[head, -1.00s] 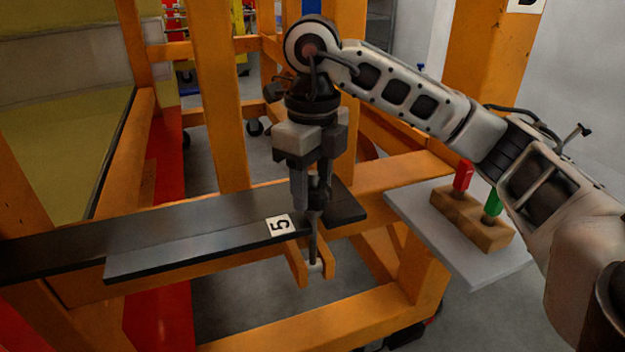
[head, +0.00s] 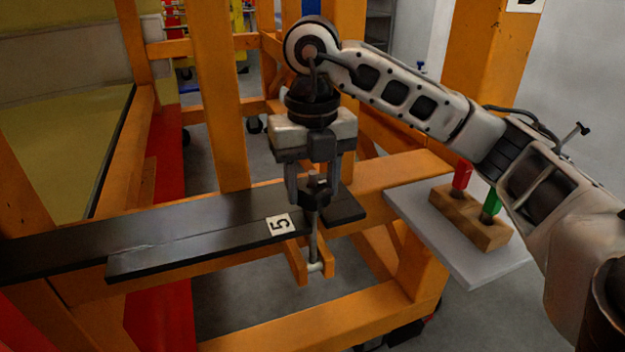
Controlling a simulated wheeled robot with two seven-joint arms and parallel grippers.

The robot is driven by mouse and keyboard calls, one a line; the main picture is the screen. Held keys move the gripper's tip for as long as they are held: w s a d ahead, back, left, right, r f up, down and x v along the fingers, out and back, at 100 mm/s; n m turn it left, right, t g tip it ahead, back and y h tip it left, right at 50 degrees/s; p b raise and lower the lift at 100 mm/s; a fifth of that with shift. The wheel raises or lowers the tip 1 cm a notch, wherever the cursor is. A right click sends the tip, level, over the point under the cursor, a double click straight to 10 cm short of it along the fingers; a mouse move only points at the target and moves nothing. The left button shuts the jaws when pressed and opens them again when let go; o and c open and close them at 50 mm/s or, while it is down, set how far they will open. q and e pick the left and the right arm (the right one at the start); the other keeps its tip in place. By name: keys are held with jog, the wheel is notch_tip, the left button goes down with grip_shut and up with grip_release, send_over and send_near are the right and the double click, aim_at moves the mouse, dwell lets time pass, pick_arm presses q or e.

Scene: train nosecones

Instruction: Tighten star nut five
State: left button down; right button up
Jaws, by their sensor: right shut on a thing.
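My right gripper (head: 314,195) points straight down at the dark plate on the orange frame. It is shut on the dark star nut (head: 315,190), with a finger on each side of it. The nut sits on an upright threaded rod (head: 313,240), whose lower end meets a light cross pin between two orange lugs (head: 297,262). A white label with a 5 (head: 279,224) lies on the plate just left of the rod. The nut's underside contact with the plate is hard to make out. My left gripper is out of view.
A grey shelf (head: 465,262) at the right holds a wooden block (head: 470,222) with a red and a green handle. Orange beams (head: 220,100) stand behind and left of the gripper. Open floor shows below the plate.

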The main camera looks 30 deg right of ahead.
dwell(0.4)
jog(key=o, duration=1)
pick_arm(q)
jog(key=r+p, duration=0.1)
jog(key=p, duration=0.1)
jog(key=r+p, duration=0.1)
jog(key=p, duration=0.2)
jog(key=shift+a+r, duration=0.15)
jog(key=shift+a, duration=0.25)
pick_arm(e)
notch_tip(320, 180, up, 16)
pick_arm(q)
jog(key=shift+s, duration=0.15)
